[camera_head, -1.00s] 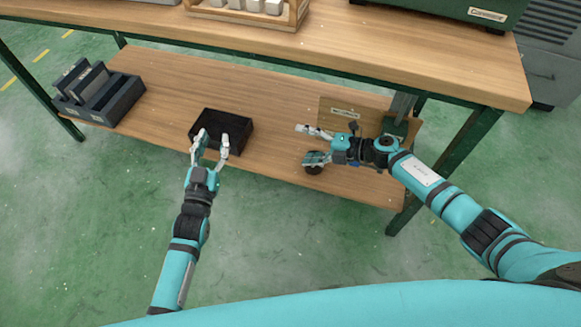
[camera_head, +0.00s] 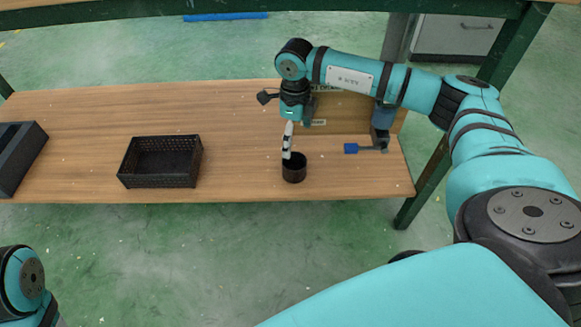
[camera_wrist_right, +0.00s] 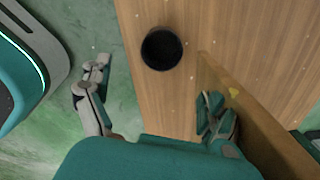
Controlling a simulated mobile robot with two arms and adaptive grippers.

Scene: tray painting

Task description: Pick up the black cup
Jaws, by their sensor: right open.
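The black cup (camera_head: 294,174) stands upright on the wooden lower shelf, near its front edge. It also shows in the right wrist view (camera_wrist_right: 161,48) as a dark round opening. My right gripper (camera_head: 291,146) is open and points down over the cup. In the head view its pale finger overlaps the cup's rim, and I cannot tell whether it touches. In the right wrist view the fingers (camera_wrist_right: 152,100) are spread wide, with the cup farther up the picture, between their lines. My left gripper is out of view.
A black mesh basket (camera_head: 160,181) stands left of the cup, with bare shelf (camera_head: 240,160) between. A dark grey organizer (camera_head: 22,165) is at the far left. A wooden board (camera_head: 345,108) and a blue-ended item (camera_head: 351,148) are right of the cup. Green legs (camera_head: 425,183) flank the shelf.

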